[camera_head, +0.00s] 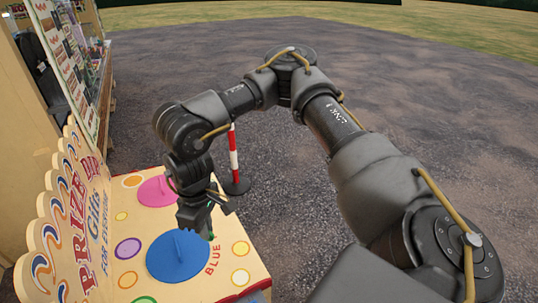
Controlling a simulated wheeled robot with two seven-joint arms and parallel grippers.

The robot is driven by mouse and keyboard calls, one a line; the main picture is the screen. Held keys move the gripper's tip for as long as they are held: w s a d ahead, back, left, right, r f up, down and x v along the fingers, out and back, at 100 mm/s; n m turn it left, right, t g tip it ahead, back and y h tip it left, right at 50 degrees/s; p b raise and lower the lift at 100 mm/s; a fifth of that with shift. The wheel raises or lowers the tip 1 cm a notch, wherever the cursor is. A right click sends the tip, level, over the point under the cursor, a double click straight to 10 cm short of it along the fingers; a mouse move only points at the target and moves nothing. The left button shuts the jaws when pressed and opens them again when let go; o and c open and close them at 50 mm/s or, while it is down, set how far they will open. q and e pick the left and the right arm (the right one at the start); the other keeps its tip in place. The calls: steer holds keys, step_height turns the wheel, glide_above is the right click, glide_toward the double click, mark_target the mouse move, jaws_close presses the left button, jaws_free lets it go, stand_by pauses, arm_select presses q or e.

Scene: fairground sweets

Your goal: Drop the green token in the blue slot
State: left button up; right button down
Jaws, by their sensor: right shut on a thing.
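The blue slot (165,262) is a round blue disc with a raised narrow ridge, set on the yellow game board and labelled BLUE. My right gripper (205,228) points down just above the disc's upper right edge. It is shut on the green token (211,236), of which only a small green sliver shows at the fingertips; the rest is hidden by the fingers. I cannot tell whether the token touches the board. My left gripper is not in view.
The board (215,290) also has a pink disc (157,191) behind the blue one and part of a green disc (144,300) in front. A PRIZE sign (82,215) stands along its left edge. A red and white post (234,160) stands on the ground behind.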

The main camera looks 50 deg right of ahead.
steer(key=w+a+f+m, duration=0.2)
steer(key=w+a+f, duration=0.15)
steer(key=f, duration=0.65)
steer(key=w+a+f+m, duration=0.2)
steer(key=w+a+f, duration=0.15)
steer(key=f, duration=0.55)
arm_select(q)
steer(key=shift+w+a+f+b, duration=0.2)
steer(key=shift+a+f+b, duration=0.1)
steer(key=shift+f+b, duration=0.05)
arm_select(e)
steer(key=s+d+f+m, duration=0.2)
steer(key=s+d+f, duration=0.2)
steer(key=f, duration=0.4)
steer(key=s+d+f+m, duration=0.1)
steer(key=s+d+f, duration=0.3)
steer(key=d+f, duration=0.2)
steer(key=s+d+f+m, duration=0.2)
steer(key=s+d+f, duration=0.2)
steer(key=f, duration=0.5)
steer(key=shift+s+d+f+m, duration=0.3)
steer(key=shift+s+d+f, duration=0.05)
steer(key=shift+d, duration=0.2)
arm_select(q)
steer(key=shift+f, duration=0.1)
arm_select(e)
steer(key=shift+f, duration=0.1)
